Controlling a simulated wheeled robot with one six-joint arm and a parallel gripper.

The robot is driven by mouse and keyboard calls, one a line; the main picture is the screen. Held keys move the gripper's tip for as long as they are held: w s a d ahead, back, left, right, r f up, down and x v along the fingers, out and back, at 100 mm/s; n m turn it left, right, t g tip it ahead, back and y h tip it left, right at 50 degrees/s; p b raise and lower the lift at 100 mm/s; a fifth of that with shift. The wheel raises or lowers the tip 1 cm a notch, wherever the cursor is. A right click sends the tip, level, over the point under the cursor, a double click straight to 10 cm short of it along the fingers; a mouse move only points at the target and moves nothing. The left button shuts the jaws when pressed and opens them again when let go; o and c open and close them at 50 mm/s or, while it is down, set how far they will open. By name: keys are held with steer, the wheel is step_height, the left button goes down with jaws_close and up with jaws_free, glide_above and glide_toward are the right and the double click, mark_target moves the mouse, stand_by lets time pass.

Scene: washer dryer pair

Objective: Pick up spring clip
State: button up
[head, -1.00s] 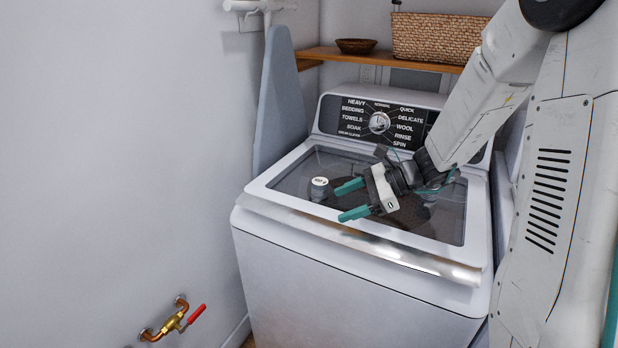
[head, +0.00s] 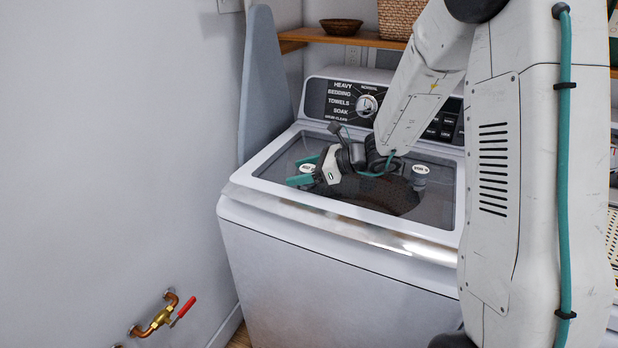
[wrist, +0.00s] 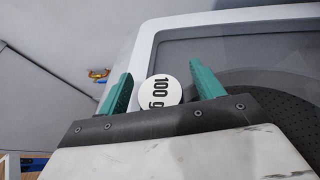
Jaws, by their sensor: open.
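I cannot make out a spring clip in either view. My gripper (head: 298,171) is open over the left part of the washer's lid, its teal fingers pointing left. A round weight with a white top (head: 308,168) is at the fingers in the head view, partly hidden by them. In the wrist view the weight, marked "100 g" (wrist: 160,90), lies between the two fingers (wrist: 160,72), with a gap to the left finger and close to the right one. I cannot tell whether either finger touches it.
A second white-topped weight (head: 420,169) stands right of my gripper on the dark lid of the washer (head: 330,275). The control panel (head: 330,100) rises behind. An ironing board (head: 262,90) leans at the left wall. A red-handled valve (head: 165,315) sticks out low at left.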

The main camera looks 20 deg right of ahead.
steer(key=c, duration=1.2)
steer(key=shift+o, duration=0.2)
